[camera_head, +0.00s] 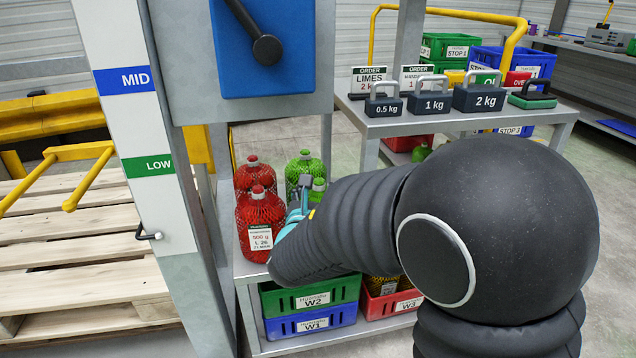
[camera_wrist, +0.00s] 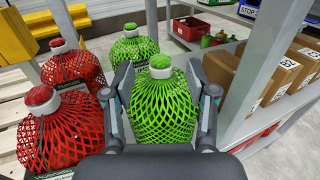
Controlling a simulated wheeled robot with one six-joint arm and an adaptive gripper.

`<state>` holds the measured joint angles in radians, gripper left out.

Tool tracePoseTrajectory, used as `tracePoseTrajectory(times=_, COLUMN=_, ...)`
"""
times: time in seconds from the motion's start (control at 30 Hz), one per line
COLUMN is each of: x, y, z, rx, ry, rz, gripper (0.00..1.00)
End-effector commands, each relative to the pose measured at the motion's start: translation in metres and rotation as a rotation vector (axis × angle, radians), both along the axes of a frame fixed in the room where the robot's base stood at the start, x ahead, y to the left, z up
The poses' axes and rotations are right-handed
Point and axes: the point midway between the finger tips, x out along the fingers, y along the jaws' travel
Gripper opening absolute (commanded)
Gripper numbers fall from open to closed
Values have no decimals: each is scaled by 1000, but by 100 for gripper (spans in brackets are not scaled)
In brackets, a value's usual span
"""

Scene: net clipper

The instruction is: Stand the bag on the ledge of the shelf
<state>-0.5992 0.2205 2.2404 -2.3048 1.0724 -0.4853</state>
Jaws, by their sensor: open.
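A green net bag (camera_wrist: 165,105) with a green top stands upright between the two fingers of my gripper (camera_wrist: 168,88) in the wrist view. The fingers are open, one on each side; I cannot tell whether they touch the net. In the head view my gripper (camera_head: 303,200) is partly hidden by my arm, and only the top of this green bag (camera_head: 318,186) shows. The bag stands on the grey metal shelf (camera_head: 243,268), whose front edge shows in the head view.
A second green bag (camera_head: 303,166) stands behind. Two red bags, one at the back (camera_head: 252,172) and one at the front (camera_head: 260,218), stand to the left. A metal post (camera_head: 190,250) borders the shelf. Crates (camera_head: 310,297) are below. A weights table (camera_head: 450,120) is at right.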

Motion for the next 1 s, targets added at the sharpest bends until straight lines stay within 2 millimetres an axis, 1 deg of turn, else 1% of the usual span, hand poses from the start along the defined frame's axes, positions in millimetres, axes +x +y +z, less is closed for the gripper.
tracePoseTrajectory(times=0.03, x=-12, y=2, z=-1, rx=0, ry=-1, rz=4, gripper=57)
tracePoseTrajectory(times=0.1, x=-25, y=4, z=-1, rx=1, ry=0, rz=4, gripper=57)
tracePoseTrajectory(times=0.2, x=-41, y=5, z=-1, rx=1, ry=0, rz=3, gripper=57)
tracePoseTrajectory(times=0.3, x=-53, y=7, z=0, rx=0, ry=0, rz=2, gripper=57)
tracePoseTrajectory(times=0.47, x=-63, y=7, z=0, rx=0, ry=-1, rz=1, gripper=57)
tracePoseTrajectory(times=0.67, x=-65, y=4, z=1, rx=6, ry=0, rz=-8, gripper=57)
tracePoseTrajectory(times=0.73, x=-66, y=-7, z=3, rx=34, ry=5, rz=-39, gripper=57)
tracePoseTrajectory(times=0.77, x=-66, y=-16, z=4, rx=56, ry=10, rz=-65, gripper=57)
tracePoseTrajectory(times=0.87, x=-71, y=-61, z=9, rx=177, ry=31, rz=-195, gripper=57)
tracePoseTrajectory(times=0.9, x=-76, y=-84, z=11, rx=248, ry=39, rz=-266, gripper=57)
tracePoseTrajectory(times=0.97, x=-88, y=-120, z=12, rx=366, ry=51, rz=-382, gripper=57)
tracePoseTrajectory(times=1.0, x=-97, y=-143, z=11, rx=451, ry=58, rz=-459, gripper=57)
